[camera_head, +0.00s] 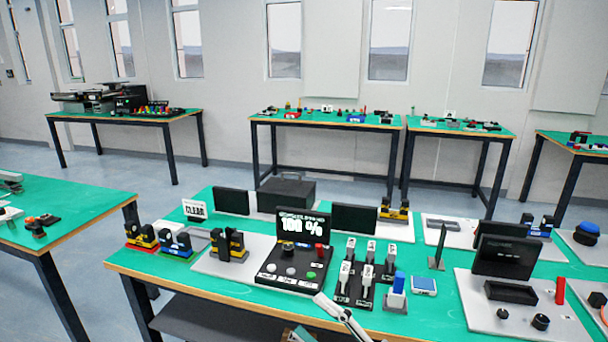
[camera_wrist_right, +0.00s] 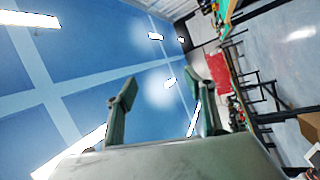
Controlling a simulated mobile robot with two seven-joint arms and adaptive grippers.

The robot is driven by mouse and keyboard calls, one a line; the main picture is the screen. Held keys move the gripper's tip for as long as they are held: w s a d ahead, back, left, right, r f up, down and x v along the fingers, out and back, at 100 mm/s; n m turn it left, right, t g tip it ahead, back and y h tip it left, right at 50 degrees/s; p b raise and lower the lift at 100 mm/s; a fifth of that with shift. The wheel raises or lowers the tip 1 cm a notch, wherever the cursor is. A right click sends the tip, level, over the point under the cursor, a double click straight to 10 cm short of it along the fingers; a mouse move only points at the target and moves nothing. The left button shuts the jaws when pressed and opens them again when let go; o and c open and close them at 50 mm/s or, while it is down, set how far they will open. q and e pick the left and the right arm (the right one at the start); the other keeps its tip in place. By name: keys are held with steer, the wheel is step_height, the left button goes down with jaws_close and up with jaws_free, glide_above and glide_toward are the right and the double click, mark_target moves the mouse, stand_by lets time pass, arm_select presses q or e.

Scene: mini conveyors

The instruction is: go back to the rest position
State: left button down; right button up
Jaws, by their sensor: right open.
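My right gripper (camera_head: 338,312) shows at the bottom middle of the head view, in front of the near edge of the green workbench (camera_head: 175,272). In the right wrist view its two fingers (camera_wrist_right: 165,98) stand apart with nothing between them. The wrist camera looks up at the blue ceiling and its lights, with the room tilted at the right. My left gripper is not in either view.
Another green table (camera_head: 75,200) stands at left, with floor between. More tables stand behind.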

steer(key=s+d+f+m+t+h, duration=0.1)
steer(key=s+d+f+m+h, duration=0.1)
steer(key=d+f+m+h, duration=0.6)
steer(key=s+d+f+m+t+h, duration=0.1)
steer(key=s+d+f+m+h, duration=0.15)
steer(key=f+m, duration=0.65)
steer(key=s+d+f+m+g+h, duration=0.1)
steer(key=s+d+f+g+h, duration=0.1)
steer(key=s+f, duration=0.4)
steer(key=s+d+f+m+g+h, duration=0.2)
steer(key=s+d+f, duration=0.3)
steer(key=f, duration=0.5)
steer(key=shift+s+d+f+m, duration=0.15)
steer(key=shift+s+m, duration=0.15)
steer(key=shift+s, duration=0.2)
